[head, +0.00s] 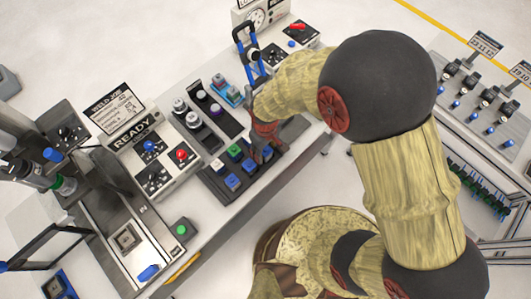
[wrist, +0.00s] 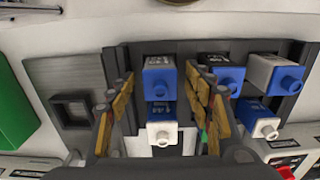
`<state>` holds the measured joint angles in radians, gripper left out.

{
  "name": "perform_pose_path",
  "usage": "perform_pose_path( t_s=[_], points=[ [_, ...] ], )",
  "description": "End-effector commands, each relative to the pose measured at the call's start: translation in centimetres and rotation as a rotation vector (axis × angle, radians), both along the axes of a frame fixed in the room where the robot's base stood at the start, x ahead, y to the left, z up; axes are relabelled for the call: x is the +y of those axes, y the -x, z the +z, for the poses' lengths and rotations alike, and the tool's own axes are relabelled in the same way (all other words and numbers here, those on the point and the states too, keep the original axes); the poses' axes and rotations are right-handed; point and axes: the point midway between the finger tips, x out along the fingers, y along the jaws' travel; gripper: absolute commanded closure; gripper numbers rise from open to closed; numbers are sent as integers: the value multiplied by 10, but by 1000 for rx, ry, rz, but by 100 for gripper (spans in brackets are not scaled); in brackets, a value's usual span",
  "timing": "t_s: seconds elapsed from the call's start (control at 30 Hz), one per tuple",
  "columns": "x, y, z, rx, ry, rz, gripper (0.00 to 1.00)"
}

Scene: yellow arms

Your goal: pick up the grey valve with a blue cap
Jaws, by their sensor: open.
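In the wrist view my gripper (wrist: 164,93) is open, with one finger on each side of a grey valve with a blue cap (wrist: 158,82). The fingers look apart from it. A second grey valve with a blue cap (wrist: 277,73) sits at the far right of the same dark rack. A dark valve with a blue cap (wrist: 226,78) stands between them, just beyond the right finger. In the head view my gripper (head: 264,150) is low over the rack, beside blue-capped pieces (head: 249,165); its fingertips are partly hidden by the arm.
Blue pieces with white caps (wrist: 162,131) sit in front of the blue-capped row. A green block (wrist: 12,110) lies farther left. A control box marked READY (head: 155,150) stands left on the bench.

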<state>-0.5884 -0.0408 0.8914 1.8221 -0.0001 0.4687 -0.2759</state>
Motion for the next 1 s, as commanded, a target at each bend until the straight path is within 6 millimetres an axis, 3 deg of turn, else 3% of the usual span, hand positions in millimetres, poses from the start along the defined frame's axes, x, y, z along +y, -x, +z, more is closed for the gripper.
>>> perform_pose_path(
  t_s=[0.23, 1.0],
  points=[
    [0, 0, -2, 0, 0, 0, 49],
    [0, 0, -2, 0, 0, 0, 93]
  ],
)
